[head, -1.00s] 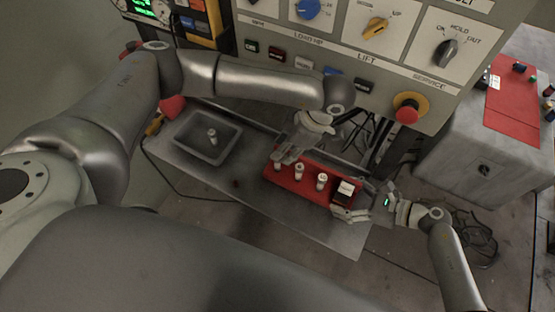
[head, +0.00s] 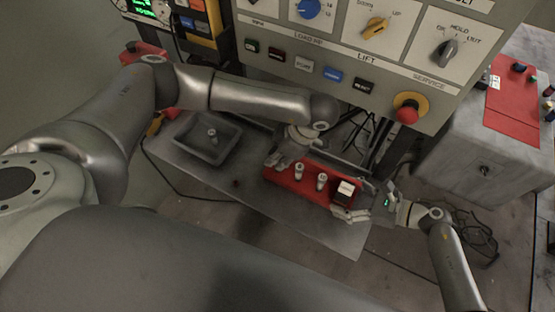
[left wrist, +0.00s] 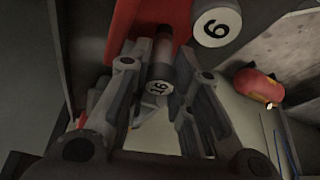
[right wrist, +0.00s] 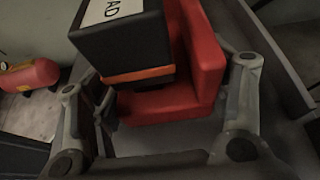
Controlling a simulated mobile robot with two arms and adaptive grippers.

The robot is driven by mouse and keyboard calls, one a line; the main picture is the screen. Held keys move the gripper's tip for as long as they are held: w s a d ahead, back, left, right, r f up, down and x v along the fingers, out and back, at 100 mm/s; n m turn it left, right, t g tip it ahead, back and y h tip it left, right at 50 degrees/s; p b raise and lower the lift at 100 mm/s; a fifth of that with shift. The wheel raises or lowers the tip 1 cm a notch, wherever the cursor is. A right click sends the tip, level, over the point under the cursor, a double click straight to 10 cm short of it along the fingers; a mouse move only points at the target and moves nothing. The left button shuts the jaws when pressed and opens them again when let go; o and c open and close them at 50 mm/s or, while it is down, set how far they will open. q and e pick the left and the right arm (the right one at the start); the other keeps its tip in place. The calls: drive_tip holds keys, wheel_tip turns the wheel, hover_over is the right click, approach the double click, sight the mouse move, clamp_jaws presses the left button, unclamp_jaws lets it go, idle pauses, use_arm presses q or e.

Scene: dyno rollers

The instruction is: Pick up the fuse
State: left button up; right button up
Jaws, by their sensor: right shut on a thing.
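A red fuse holder (head: 311,188) lies on the metal shelf. White-capped fuses stand in it, among them two in the head view (head: 299,170) (head: 321,181). A fuse marked 16 (left wrist: 159,88) is between the fingers of my left gripper (left wrist: 160,105), which is open around it at the holder's left end; the gripper (head: 279,158) hides that end in the head view. A fuse marked 6 (left wrist: 216,23) stands beside it. My right gripper (right wrist: 165,125) is shut on the red holder (right wrist: 205,50) at its right end, beside a black labelled block (right wrist: 125,45).
A grey tray (head: 183,140) with another fuse (head: 212,133) in it stands at the left of the shelf (head: 290,220). A control panel (head: 345,45) with knobs and a red stop button (head: 407,113) rises behind. Cables hang behind the holder.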

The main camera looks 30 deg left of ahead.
use_arm(q)
wheel_tip(320, 180, up, 17)
idle(1.2)
use_arm(e)
drive_tip(key=o, duration=1.3)
drive_tip(key=shift+o, duration=0.2)
drive_tip(key=v, duration=1.1)
drive_tip(key=shift+d, duration=0.45)
